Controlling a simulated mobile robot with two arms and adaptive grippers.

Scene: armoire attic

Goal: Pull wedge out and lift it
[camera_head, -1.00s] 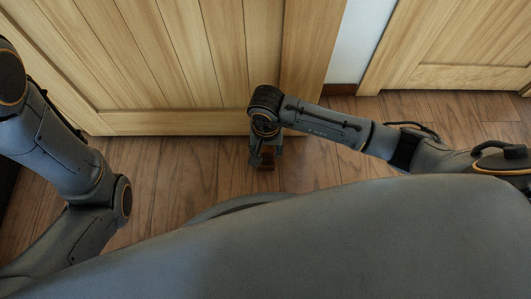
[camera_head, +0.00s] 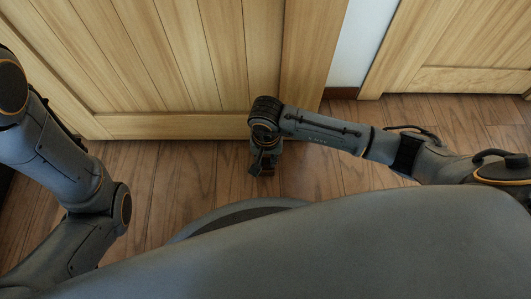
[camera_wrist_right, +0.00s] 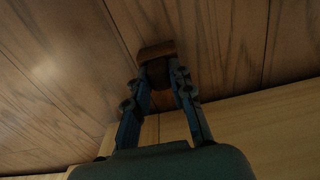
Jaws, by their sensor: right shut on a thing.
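The wedge (camera_wrist_right: 157,52) is a brown block between the fingertips of my right gripper in the right wrist view. My right gripper (camera_wrist_right: 160,72) is shut on it, and the fingers cover part of its sides. In the head view my right gripper (camera_head: 264,168) points down over the wood floor, just in front of the door's lower edge; the wedge is mostly hidden there. I cannot tell whether the wedge touches the floor. My left arm is at the left of the head view, but its gripper is out of view.
The light wooden door (camera_head: 170,125) stands close behind my right gripper, its lower edge along the floor. A second wooden panel (camera_head: 470,80) is at the upper right, past a strip of white wall (camera_head: 352,45). The plank floor (camera_head: 160,190) around the gripper is clear.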

